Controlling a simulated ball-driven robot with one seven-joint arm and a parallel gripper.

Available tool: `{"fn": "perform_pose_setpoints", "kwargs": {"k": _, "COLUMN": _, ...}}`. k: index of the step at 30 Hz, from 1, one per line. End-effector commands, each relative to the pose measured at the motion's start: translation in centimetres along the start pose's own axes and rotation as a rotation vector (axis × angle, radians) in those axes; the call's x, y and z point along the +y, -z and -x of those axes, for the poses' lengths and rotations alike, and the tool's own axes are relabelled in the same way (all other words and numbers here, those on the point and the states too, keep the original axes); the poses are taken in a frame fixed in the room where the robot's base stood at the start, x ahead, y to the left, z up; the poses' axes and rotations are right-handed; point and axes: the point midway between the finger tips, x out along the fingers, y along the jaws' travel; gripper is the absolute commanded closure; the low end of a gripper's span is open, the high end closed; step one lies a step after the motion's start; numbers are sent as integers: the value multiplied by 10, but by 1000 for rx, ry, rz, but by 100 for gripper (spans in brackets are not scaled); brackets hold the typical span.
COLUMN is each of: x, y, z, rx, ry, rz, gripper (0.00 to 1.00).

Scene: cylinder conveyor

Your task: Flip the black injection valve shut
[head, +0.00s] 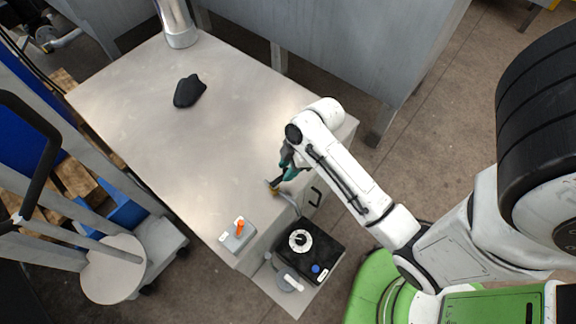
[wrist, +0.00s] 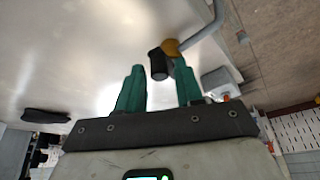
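The black injection valve handle (wrist: 158,64) shows in the wrist view as a short dark cylinder beside a brass fitting (wrist: 171,47) on a curved grey pipe (wrist: 205,27). In the head view the brass fitting (head: 273,188) and pipe (head: 289,203) are at the right front edge of the metal table; the black handle is too small to make out there. My gripper (head: 280,179) is at the fitting. In the wrist view its green fingers (wrist: 159,72) are apart, with the black handle in the gap near the tips. I cannot tell whether a finger touches it.
A grey box with an orange switch (head: 238,234) sits at the table's front corner. A black box with a white dial (head: 312,250) stands on a lower shelf. A dark lump (head: 189,90) and a metal cylinder (head: 177,24) are farther back. The table's middle is clear.

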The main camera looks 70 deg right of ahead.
Motion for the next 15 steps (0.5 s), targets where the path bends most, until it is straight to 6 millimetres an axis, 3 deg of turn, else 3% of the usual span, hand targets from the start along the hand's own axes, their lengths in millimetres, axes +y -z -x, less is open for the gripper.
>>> {"fn": "perform_pose_setpoints", "kwargs": {"k": 11, "x": 0, "y": 0, "z": 0, "rx": 0, "ry": 0, "rz": 0, "gripper": 100}}
{"fn": "perform_pose_setpoints", "kwargs": {"k": 15, "x": 0, "y": 0, "z": 0, "rx": 0, "ry": 0, "rz": 0, "gripper": 100}}
